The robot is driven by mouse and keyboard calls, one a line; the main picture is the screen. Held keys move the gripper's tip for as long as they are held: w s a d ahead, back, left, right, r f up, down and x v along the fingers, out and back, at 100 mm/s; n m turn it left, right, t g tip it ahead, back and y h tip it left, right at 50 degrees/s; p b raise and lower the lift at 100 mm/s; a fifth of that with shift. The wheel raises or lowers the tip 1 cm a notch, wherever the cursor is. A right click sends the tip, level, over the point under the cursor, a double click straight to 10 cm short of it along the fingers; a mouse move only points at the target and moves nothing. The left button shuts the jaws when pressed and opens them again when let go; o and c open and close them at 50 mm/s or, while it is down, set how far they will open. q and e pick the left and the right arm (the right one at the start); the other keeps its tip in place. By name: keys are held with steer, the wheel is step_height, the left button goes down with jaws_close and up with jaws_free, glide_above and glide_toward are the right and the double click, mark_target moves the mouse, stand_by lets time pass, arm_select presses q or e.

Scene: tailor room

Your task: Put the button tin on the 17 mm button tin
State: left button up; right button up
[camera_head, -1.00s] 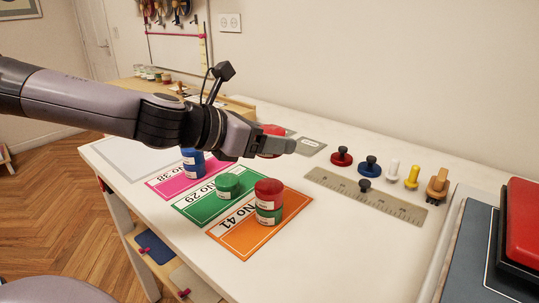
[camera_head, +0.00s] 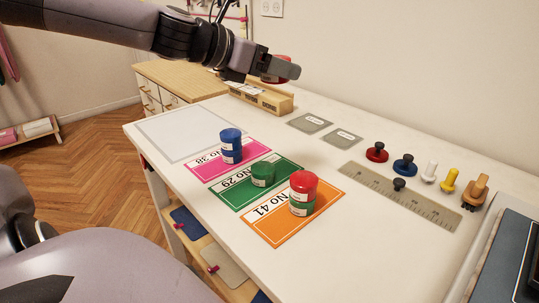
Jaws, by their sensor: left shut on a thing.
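My left gripper (camera_head: 284,68) is shut on a red tin (camera_head: 276,79), held in the air above the back of the table; the fingers hide part of it. On the orange No 41 card (camera_head: 268,233) a red tin (camera_head: 304,183) stands on a green tin (camera_head: 301,208). A low green tin (camera_head: 263,174) is on the green No 29 card (camera_head: 236,199). Stacked blue tins (camera_head: 231,142) stand on the pink No 38 card (camera_head: 203,171). The size labels are too small to read. My right gripper is not in view.
Two grey labelled plates (camera_head: 309,123) lie behind the cards. A ruler (camera_head: 415,200) and several knobbed stamps (camera_head: 405,165) are on the right. A wooden rack (camera_head: 270,100) stands at the back. The white table front (camera_head: 330,270) is clear.

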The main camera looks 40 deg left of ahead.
arm_select(q)
steer(key=a+f, duration=0.3)
steer(key=a, duration=0.1)
steer(key=b, duration=0.3)
glide_above(263, 167)
step_height(263, 167, down, 14)
steer(key=shift+r, duration=0.1)
steer(key=shift+f+y+b, duration=0.3)
steer(key=shift+f, duration=0.25)
step_height(263, 167, down, 3)
steer(key=shift+f+b, duration=0.1)
steer(key=shift+b, duration=0.65)
steer(key=shift+f, duration=0.3)
steer(key=shift+r, duration=0.1)
steer(key=shift+f, duration=0.2)
steer(key=o, duration=1.1)
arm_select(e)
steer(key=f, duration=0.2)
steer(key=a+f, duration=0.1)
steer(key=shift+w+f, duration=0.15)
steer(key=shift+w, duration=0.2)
